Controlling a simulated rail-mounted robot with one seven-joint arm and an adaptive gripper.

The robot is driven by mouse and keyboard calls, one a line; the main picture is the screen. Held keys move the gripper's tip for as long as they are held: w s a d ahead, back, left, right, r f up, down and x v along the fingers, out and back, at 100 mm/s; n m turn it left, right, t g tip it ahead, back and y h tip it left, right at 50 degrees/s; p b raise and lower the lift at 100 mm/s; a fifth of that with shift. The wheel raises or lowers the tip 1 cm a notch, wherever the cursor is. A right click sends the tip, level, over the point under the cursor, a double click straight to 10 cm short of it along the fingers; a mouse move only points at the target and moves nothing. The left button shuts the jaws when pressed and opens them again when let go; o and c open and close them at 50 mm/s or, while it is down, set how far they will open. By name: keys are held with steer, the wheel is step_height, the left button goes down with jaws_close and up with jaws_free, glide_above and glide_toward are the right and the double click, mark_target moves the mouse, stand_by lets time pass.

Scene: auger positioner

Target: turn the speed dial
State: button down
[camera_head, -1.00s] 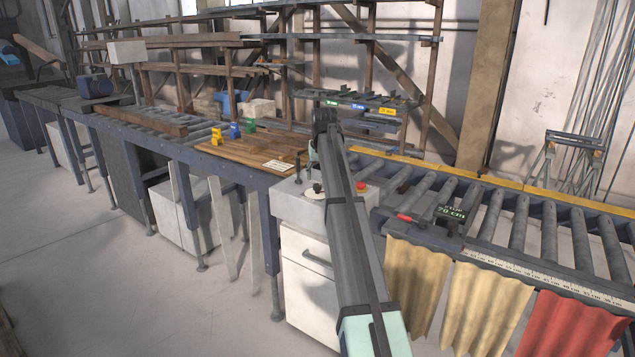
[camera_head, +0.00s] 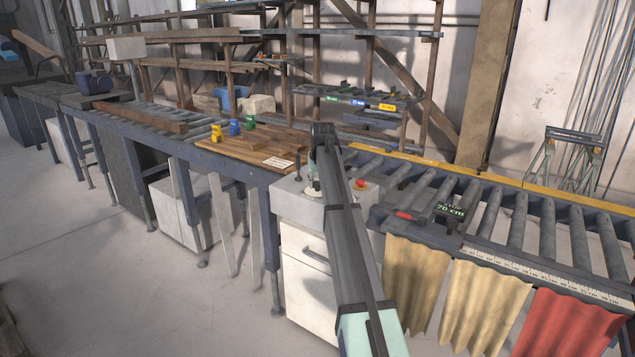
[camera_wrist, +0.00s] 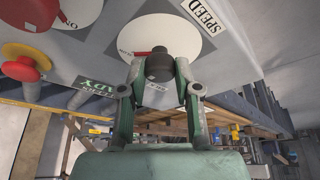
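The speed dial is a black round knob (camera_wrist: 160,66) with a red pointer, on a white disc (camera_wrist: 193,28) beside a SPEED label (camera_wrist: 201,13). In the wrist view, the fingertips of my gripper (camera_wrist: 160,76) stand on either side of the knob, very close to it. Whether both fingers touch it is unclear. In the head view, my gripper (camera_head: 312,178) is down at the top of the white control cabinet (camera_head: 290,203). My arm hides much of the cabinet top and the knob there.
A red button on a yellow base (camera_wrist: 26,62) sits to the left in the wrist view; it also shows right of my arm in the head view (camera_head: 360,184). A dark upright lever (camera_head: 297,166) stands just left of my gripper. A roller conveyor (camera_head: 480,210) extends to the right.

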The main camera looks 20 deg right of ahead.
steer(key=shift+n, duration=0.3)
steer(key=n+y, duration=0.1)
steer(key=n, duration=0.1)
steer(key=n+y, duration=0.1)
steer(key=n, duration=0.1)
steer(key=shift+w+d, duration=0.1)
steer(key=shift+d, duration=0.1)
steer(key=n+y, duration=0.1)
steer(key=n, duration=0.4)
steer(key=shift+g+y+b, duration=0.3)
steer(key=shift+y+b, duration=0.1)
steer(key=n+g+y+b, duration=0.1)
steer(key=n, duration=0.3)
steer(key=shift+w+d+n, duration=0.1)
steer(key=shift+w+n, duration=0.05)
steer(key=shift+n, duration=0.15)
steer(key=shift+n+g+y+b, duration=0.4)
steer(key=shift+n+g, duration=0.4)
steer(key=shift+n, duration=1.1)
steer(key=c, duration=0.8)
jaws_free()
